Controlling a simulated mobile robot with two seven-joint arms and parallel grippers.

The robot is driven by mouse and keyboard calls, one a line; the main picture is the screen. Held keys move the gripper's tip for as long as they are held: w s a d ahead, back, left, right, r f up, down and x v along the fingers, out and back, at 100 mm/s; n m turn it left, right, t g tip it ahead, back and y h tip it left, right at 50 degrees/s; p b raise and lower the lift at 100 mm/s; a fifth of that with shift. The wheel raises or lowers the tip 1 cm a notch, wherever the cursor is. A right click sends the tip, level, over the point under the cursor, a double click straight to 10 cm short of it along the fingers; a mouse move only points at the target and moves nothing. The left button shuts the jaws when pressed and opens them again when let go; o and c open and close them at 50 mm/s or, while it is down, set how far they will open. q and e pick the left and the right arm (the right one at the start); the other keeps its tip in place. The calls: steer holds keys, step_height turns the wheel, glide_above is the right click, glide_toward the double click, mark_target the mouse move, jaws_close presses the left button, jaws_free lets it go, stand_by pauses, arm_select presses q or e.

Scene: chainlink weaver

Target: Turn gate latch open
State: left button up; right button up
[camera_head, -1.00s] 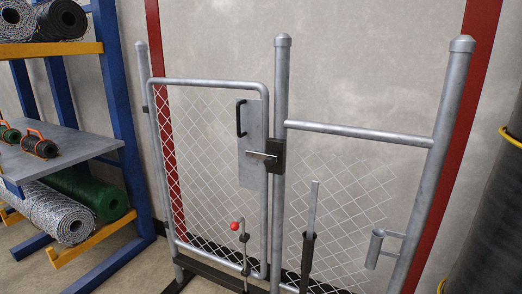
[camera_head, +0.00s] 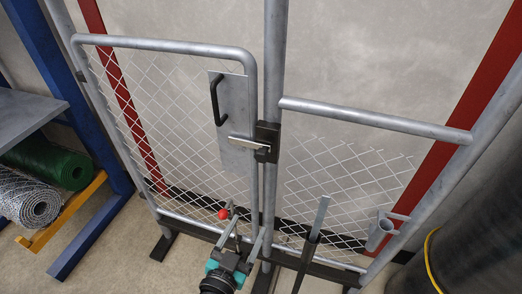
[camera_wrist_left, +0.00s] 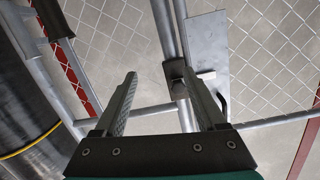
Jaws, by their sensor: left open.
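The gate latch is a silver lever (camera_head: 250,144) lying roughly level, its right end at a dark latch block (camera_head: 267,141) on the middle post. It lies across a grey plate (camera_head: 234,105) with a black handle (camera_head: 217,101). The mesh gate (camera_head: 165,125) stands in line with the fence panel. My left gripper (camera_head: 246,232) is open and empty, below the latch and near the gate's bottom corner. In the left wrist view the lever (camera_wrist_left: 206,74) shows past the open fingers (camera_wrist_left: 160,76), clear of them. My right gripper is out of view.
A red ball knob (camera_head: 223,214) on a rod sits just beside my left gripper. An upright flat bar (camera_head: 319,218) stands right of it. A blue rack (camera_head: 68,130) with mesh rolls is at the left, and a large dark roll (camera_head: 460,220) at the right.

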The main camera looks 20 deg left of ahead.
mark_target(260, 158)
arm_select(q)
step_height(260, 158, up, 8)
steer(key=t+p, duration=0.1)
steer(key=t, duration=0.1)
steer(key=shift+n+y, duration=0.4)
steer(key=w, duration=1)
steer(key=w+a, duration=0.1)
steer(key=w, duration=0.5)
steer(key=shift+r, duration=0.15)
steer(key=shift+s, duration=0.1)
jaws_close()
steer(key=shift+a, duration=0.1)
